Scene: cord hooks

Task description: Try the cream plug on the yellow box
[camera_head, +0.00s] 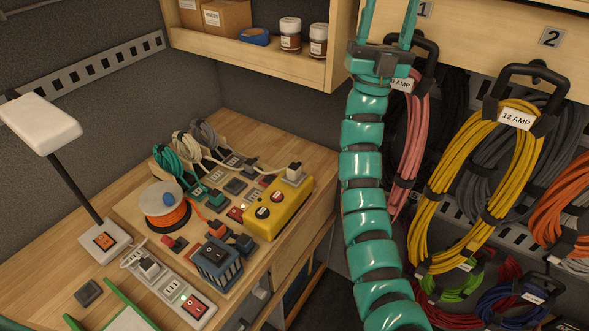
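My gripper (390,22) is high up at the top of the view, well away from the plug, in front of the wooden hook panel. Its two teal fingers are spread apart with nothing seen between them; their tips are cut off by the frame.
A power strip (170,289), an orange cord reel (165,207) and a blue crate-like box (218,262) crowd the bench. A white lamp (40,122) stands left. A shelf (262,55) hangs above. Yellow cord (428,215) and other coils hang right, behind my teal arm.

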